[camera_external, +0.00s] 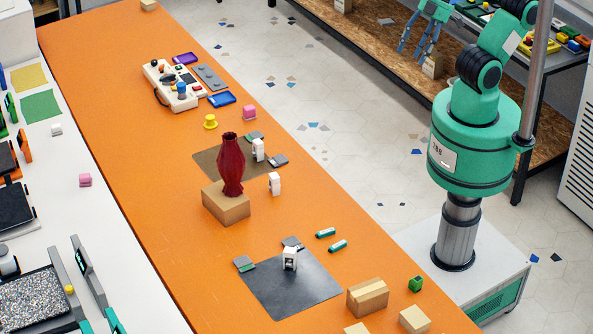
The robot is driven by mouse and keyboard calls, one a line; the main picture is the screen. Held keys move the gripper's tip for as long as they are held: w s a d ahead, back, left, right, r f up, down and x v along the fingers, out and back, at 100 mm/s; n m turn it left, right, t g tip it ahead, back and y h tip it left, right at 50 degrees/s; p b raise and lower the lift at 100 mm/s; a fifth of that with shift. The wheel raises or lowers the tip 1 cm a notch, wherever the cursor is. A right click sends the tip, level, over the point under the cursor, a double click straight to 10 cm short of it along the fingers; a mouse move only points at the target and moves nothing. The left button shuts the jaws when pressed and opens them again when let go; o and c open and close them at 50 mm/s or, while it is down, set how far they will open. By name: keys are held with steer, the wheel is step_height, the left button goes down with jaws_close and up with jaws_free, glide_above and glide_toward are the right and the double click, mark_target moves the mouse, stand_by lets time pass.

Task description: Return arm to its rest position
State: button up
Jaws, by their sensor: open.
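My teal arm rises from its column at the right. Its upper links fold up toward the top edge, where part of the arm is cut off. My gripper (415,50) shows at the top right, with two blue fingers spread and pointing down. It is open and empty. In the picture it lies in front of the brown shelf, beyond the orange table (110,130) and apart from everything on it.
A dark red vase (231,165) stands on a cardboard box (226,203) on the table. A control panel (173,86), a grey mat (290,288) and small boxes (367,297) are also there. The wooden shelf (370,45) stands behind my gripper. Tiled floor (350,140) between is clear.

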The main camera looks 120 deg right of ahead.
steer(key=shift+f+b, duration=1.4)
steer(key=shift+f, duration=0.55)
